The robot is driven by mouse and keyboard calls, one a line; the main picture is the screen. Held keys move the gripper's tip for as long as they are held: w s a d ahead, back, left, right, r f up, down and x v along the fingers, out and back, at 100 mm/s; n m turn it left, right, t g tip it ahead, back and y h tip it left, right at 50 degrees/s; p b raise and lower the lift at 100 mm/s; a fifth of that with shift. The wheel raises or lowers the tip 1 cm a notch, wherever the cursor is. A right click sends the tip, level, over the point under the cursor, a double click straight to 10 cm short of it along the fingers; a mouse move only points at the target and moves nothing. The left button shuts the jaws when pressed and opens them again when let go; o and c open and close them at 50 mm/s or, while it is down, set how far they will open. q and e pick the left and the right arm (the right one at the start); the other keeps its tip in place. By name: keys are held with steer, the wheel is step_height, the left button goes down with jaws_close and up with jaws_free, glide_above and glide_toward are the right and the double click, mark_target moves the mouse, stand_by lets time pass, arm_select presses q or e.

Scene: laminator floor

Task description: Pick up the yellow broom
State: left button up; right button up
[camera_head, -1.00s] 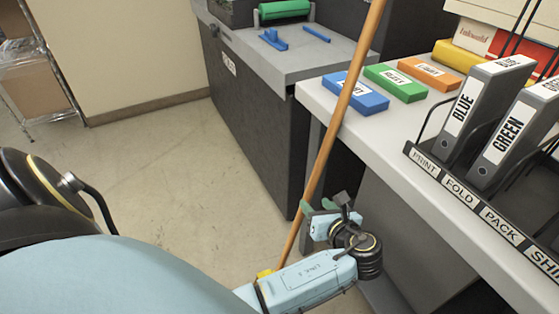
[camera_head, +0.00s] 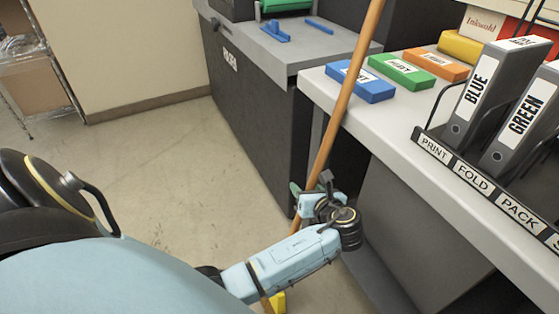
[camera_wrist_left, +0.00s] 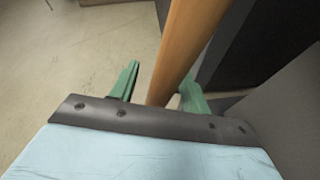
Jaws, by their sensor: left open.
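The broom's wooden handle (camera_head: 345,98) leans upright and slightly tilted against the edge of the white table. A yellow part of the broom (camera_head: 278,301) shows low down, partly hidden behind my left arm. My left gripper (camera_head: 308,190) is at the handle's lower half, below table height. In the left wrist view, the handle (camera_wrist_left: 183,50) stands between the two green fingers of my left gripper (camera_wrist_left: 160,90). The fingers are apart, one on each side of the handle, with a gap visible on the left side. My right gripper is not in view.
The white table (camera_head: 400,125) holds blue (camera_head: 362,82), green (camera_head: 399,71) and orange (camera_head: 436,64) boxes and a black rack (camera_head: 470,178) with grey binders. A dark machine (camera_head: 250,100) stands behind the handle. Open floor (camera_head: 170,175) lies to the left.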

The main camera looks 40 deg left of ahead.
arm_select(q)
steer(key=shift+w+a, duration=0.1)
steer(key=shift+a, duration=0.05)
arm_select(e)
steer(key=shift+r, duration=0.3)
arm_select(q)
steer(key=c, duration=1)
jaws_close()
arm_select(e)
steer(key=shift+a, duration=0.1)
arm_select(q)
steer(key=shift+r, duration=0.1)
